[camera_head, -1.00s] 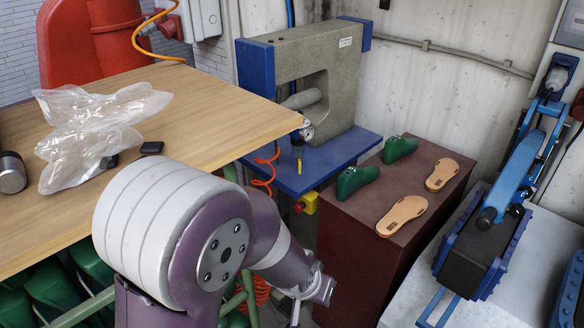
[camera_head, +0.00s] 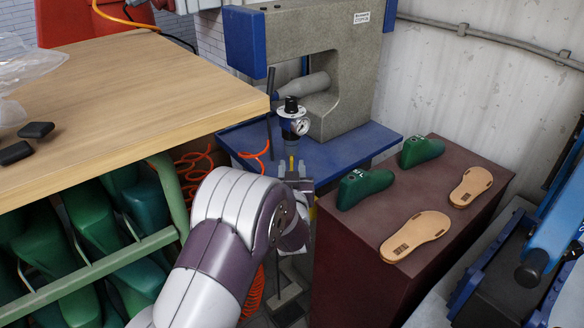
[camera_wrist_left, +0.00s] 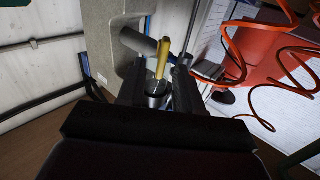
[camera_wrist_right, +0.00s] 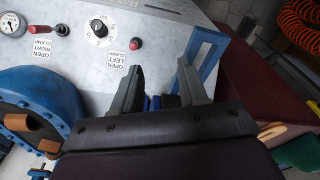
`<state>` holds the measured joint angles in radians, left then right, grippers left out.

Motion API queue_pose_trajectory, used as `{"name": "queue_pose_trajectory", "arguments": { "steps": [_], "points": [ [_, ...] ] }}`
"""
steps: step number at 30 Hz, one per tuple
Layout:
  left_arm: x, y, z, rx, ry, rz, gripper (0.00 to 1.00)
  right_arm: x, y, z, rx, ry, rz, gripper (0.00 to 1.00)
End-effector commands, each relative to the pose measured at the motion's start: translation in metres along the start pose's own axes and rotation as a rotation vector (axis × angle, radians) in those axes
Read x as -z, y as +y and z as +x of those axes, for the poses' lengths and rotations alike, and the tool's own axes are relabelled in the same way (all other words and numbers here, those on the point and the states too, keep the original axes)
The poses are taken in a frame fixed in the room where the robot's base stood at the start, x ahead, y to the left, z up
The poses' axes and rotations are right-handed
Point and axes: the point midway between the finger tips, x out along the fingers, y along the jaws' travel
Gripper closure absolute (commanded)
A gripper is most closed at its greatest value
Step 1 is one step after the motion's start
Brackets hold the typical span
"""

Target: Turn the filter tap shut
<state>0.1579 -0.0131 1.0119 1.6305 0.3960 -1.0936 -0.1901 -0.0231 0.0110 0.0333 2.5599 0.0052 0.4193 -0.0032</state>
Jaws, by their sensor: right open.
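The filter unit (camera_head: 292,118) with a black knob and a round gauge stands at the edge of the blue table. Its yellow tap lever (camera_head: 291,163) shows as a short upright strip below the gauge. My left gripper (camera_head: 293,172) is just below and in front of it, fingers apart. In the left wrist view the yellow lever (camera_wrist_left: 161,58) lies between the two open fingers (camera_wrist_left: 157,88), with a dark round part below it. I cannot tell whether a finger touches it. My right gripper (camera_wrist_right: 160,75) is open and empty, in the right wrist view only.
The blue table (camera_head: 340,150) carries a grey press (camera_head: 350,60). A wooden table (camera_head: 130,90) is at left, above green lasts (camera_head: 95,215). A maroon cabinet (camera_head: 350,270) holds green lasts and tan soles. A control panel (camera_wrist_right: 165,40) faces my right gripper.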

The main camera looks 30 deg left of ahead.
Motion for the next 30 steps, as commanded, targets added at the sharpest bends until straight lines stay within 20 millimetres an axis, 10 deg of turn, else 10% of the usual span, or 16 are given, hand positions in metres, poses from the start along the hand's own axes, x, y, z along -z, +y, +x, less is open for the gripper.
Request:
{"name": "queue_pose_trajectory", "arguments": {
  "steps": [11, 15, 30],
  "points": [
    [-0.0003, 0.0, 0.0106, -0.001, -0.001, 0.001, 0.65, 0.0, 0.0, -0.0003, 0.0, 0.0, 0.0, 0.57],
    [-0.0004, 0.0001, 0.0104, -0.001, -0.001, 0.0, 1.0, 0.0, 0.0, -0.0003, 0.0, 0.0, 0.0, 0.57],
    [-0.0003, 0.0012, 0.0103, -0.001, -0.002, 0.08, 1.0, 0.0001, 0.0, -0.0016, 0.0, 0.0, 0.0, 0.57]
  ]
}}
